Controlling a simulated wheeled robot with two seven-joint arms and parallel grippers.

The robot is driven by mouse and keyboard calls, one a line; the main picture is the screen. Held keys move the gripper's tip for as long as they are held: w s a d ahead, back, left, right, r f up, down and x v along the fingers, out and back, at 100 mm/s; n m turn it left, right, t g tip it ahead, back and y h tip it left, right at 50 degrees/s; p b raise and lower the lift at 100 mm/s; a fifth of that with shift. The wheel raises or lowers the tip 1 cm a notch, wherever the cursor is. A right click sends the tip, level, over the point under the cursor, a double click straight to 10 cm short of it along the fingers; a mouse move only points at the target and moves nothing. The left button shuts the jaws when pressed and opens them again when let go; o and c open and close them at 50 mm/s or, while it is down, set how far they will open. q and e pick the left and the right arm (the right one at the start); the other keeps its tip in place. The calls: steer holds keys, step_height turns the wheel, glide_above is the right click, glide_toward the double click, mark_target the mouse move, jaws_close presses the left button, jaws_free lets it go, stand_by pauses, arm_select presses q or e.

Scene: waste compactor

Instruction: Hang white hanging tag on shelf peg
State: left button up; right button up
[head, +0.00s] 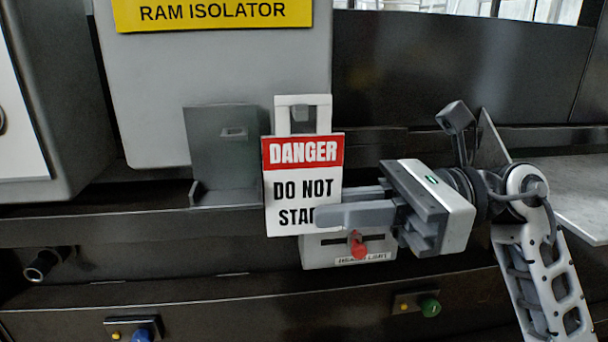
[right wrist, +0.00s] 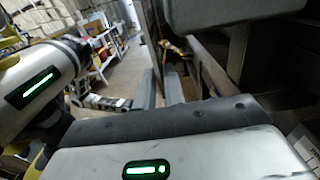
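The white hanging tag (head: 303,205) has a red DANGER band and the words DO NOT START, partly covered. It is upright in the middle of the head view, with an open frame at its top. A small grey part shows through that frame; I cannot tell if it touches the tag. A grey bracket (head: 220,160) with a small peg (head: 233,132) stands left of the tag, apart from it in the picture. My right gripper (head: 347,207) is at the tag's lower right edge, one finger in front and one behind, apparently shut on it. Its fingers show in the right wrist view (right wrist: 160,92). My left gripper is not in view.
A grey box with a yellow RAM ISOLATOR sign (head: 212,12) is above. A labelled plate with a red lever (head: 357,244) is below the tag. Blue (head: 143,330) and green (head: 429,306) knobs are on the lower front. A dark ledge (head: 110,228) runs across.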

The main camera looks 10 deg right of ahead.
jaws_close()
steer(key=shift+r, duration=0.55)
steer(key=s+b, duration=0.1)
steer(key=s, duration=0.6)
stand_by(1.4)
steer(key=shift+d, duration=0.1)
